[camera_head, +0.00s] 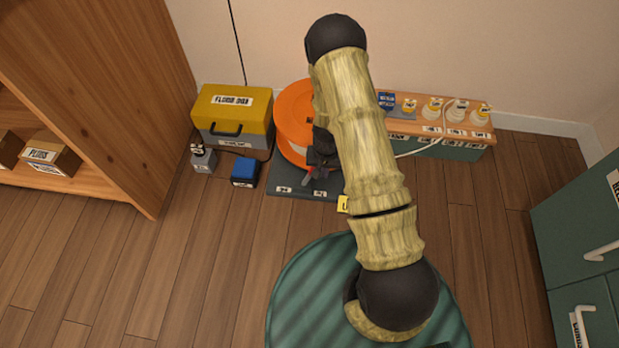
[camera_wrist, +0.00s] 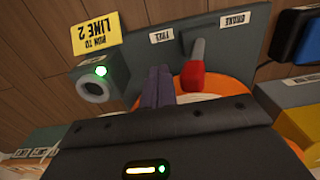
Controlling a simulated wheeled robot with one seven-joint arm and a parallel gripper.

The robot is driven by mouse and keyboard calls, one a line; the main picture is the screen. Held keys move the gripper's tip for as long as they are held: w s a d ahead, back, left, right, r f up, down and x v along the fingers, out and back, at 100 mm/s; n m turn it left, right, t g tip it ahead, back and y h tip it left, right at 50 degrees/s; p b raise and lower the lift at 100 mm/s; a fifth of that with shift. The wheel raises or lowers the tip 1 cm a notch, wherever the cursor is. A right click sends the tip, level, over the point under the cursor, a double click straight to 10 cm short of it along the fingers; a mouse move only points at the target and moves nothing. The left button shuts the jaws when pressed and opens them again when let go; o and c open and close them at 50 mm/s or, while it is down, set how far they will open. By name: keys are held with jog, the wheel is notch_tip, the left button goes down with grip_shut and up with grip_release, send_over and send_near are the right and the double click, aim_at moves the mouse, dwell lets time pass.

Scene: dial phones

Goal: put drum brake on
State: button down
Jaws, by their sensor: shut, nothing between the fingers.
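The orange drum (camera_head: 293,115) stands on a dark base plate (camera_head: 283,179) against the wall; its orange rim (camera_wrist: 240,90) shows in the wrist view. A brake lever with a red grip (camera_wrist: 192,80) and grey end points between the FREE label (camera_wrist: 161,35) and the BRAKE label (camera_wrist: 236,22). The lever shows small in the head view (camera_head: 307,176). My gripper (camera_head: 317,170) is shut and empty at the drum's front. Its fingers (camera_wrist: 160,88) are beside the lever on the FREE side; I cannot tell whether they touch it.
A yellow "RUN TO LINE 2" tag (camera_wrist: 95,33) and a grey socket with a green light (camera_wrist: 97,82) are beside the plate. A blue box (camera_head: 244,172) and yellow-topped case (camera_head: 232,110) stand left. A low bench with bottles (camera_head: 456,112) stands right.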

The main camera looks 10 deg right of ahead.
jog(key=shift+a, duration=0.15)
jog(key=shift+w+a+p, duration=0.25)
jog(key=shift+a+p, duration=0.1)
jog(key=shift+a, duration=0.45)
jog(key=shift+w+a+p, duration=0.3)
jog(key=shift+a+p, duration=0.05)
jog(key=shift+a, duration=0.45)
jog(key=shift+w+a+p, duration=0.25)
jog(key=shift+a+p, duration=0.1)
jog(key=shift+a, duration=0.45)
jog(key=shift+s+d+r+p, duration=0.1)
jog(key=shift+d+r+p, duration=0.15)
jog(key=shift+r+p, duration=0.9)
jog(key=shift+s+d+r+p, duration=0.1)
jog(key=shift+d+r+p, duration=0.15)
jog(key=shift+r+p, duration=0.85)
jog(key=shift+s+d+r+p, duration=0.1)
jog(key=shift+d+r+p, duration=0.15)
jog(key=shift+r+p, duration=0.9)
jog(key=shift+r, duration=0.1)
